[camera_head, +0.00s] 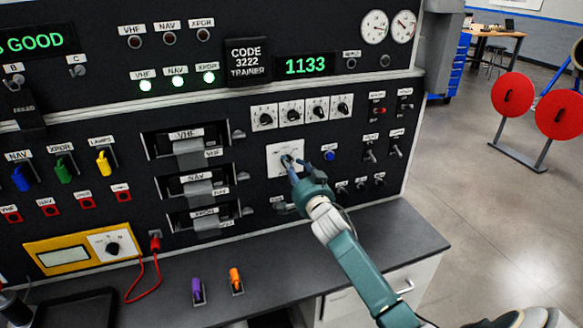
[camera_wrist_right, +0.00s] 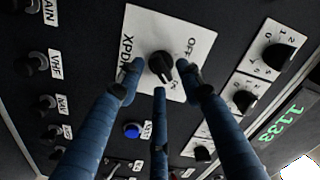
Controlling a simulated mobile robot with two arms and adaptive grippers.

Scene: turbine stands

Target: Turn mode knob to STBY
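The mode knob is a black knob on a square white plate (camera_head: 273,160) marked XPDR in the right wrist view. The knob (camera_wrist_right: 160,66) shows there near the top middle, with OFF printed on the plate beside it; other position labels are hidden or too small to read. My right gripper (camera_head: 291,170) is at the plate, partly covering the knob in the head view. In the right wrist view its three blue fingers (camera_wrist_right: 163,78) are spread around the knob, with visible gaps between the side fingertips and the knob. My left gripper is not in view.
Four small knobs (camera_head: 302,111) sit in a row above the plate. A blue button (camera_head: 329,155) and several toggle switches (camera_head: 369,155) are to its right. Latched VHF, NAV and XPDR modules (camera_head: 190,150) are to its left. A grey counter (camera_head: 390,245) runs below.

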